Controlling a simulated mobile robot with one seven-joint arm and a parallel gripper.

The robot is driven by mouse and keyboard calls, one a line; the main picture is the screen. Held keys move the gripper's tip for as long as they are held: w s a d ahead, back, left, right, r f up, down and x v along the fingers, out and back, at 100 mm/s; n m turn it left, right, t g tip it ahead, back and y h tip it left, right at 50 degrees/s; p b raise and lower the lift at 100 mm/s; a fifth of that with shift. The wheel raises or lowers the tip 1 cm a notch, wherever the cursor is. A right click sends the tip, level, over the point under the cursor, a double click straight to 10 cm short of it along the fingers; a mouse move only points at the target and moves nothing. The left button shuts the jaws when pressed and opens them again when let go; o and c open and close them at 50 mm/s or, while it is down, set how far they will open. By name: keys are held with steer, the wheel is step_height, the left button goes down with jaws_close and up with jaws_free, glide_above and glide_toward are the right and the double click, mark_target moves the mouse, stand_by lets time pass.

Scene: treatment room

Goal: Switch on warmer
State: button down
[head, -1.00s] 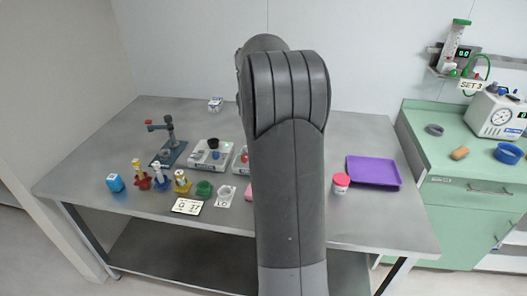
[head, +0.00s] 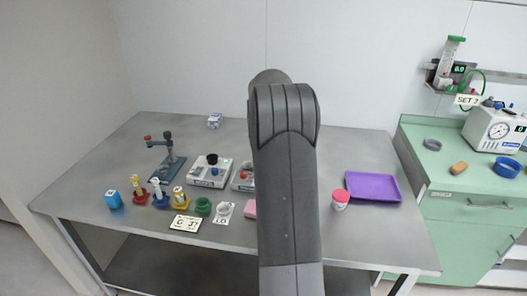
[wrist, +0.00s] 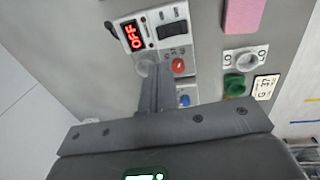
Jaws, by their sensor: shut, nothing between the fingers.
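Two white devices stand side by side on the grey table; I cannot tell for certain which is the warmer. The right device (head: 242,178), partly behind my arm, has a red button (wrist: 179,65) and a lit red display (wrist: 132,36) reading OFF in the wrist view. The left device (head: 208,172) has a black round top part and a blue button (wrist: 184,101). My gripper (wrist: 155,72) is shut and empty. In the wrist view its fingertips overlap the device beside the red button; contact cannot be told. In the head view my arm hides the gripper.
A pink block (wrist: 243,14), white ring (wrist: 245,60), green ring (wrist: 234,84) and number card (head: 185,223) lie near the devices. A dark stand (head: 168,160) and several coloured holders are left. A red-lidded jar (head: 340,200) and purple tray (head: 373,187) are right.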

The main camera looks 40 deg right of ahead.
steer(key=f, duration=0.8)
steer(key=w+d+f, duration=0.1)
steer(key=f, duration=0.3)
steer(key=shift+d, duration=0.1)
steer(key=shift+w, duration=0.1)
steer(key=shift+w+d+f, duration=0.1)
steer(key=shift+d+f, duration=0.05)
steer(key=shift+f, duration=0.2)
steer(key=shift+r, duration=0.1)
steer(key=shift+s+a+r, duration=0.2)
steer(key=shift+s+a, duration=0.35)
steer(key=shift+a, duration=0.05)
steer(key=shift+r, duration=0.15)
